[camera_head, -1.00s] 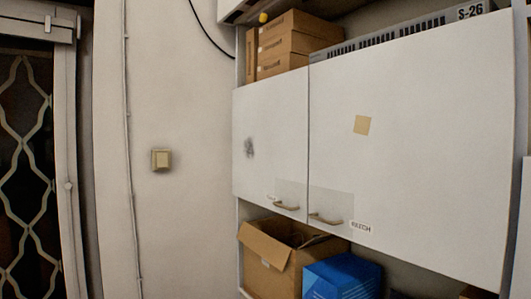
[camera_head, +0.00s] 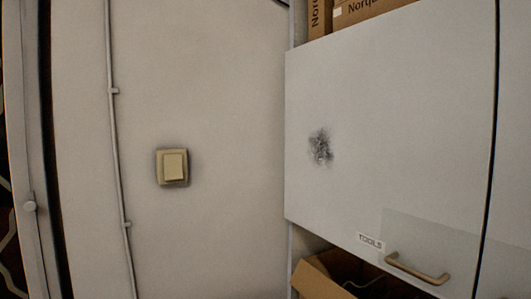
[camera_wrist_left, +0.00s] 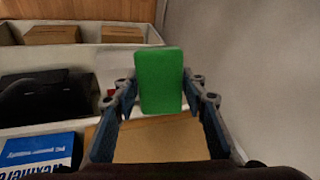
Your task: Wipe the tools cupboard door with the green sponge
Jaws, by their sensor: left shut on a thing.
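The tools cupboard door (camera_head: 400,130) is a white panel on the right in the head view. It is closed, with a "TOOLS" label (camera_head: 370,243) and a metal handle (camera_head: 417,270) near its bottom edge. A dark grey smudge (camera_head: 320,147) marks its left part. In the left wrist view my left gripper (camera_wrist_left: 159,80) is shut on the green sponge (camera_wrist_left: 160,80), which stands upright between the fingertips. A cardboard surface lies below the sponge there. Neither gripper shows in the head view, and my right gripper is in neither view.
A light switch (camera_head: 172,167) and a vertical cable (camera_head: 117,150) are on the wall left of the cupboard. An open cardboard box (camera_head: 318,281) is below the door, and boxes (camera_head: 365,10) stand on top. The wrist view shows a blue box (camera_wrist_left: 40,153) and a black item (camera_wrist_left: 48,95).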

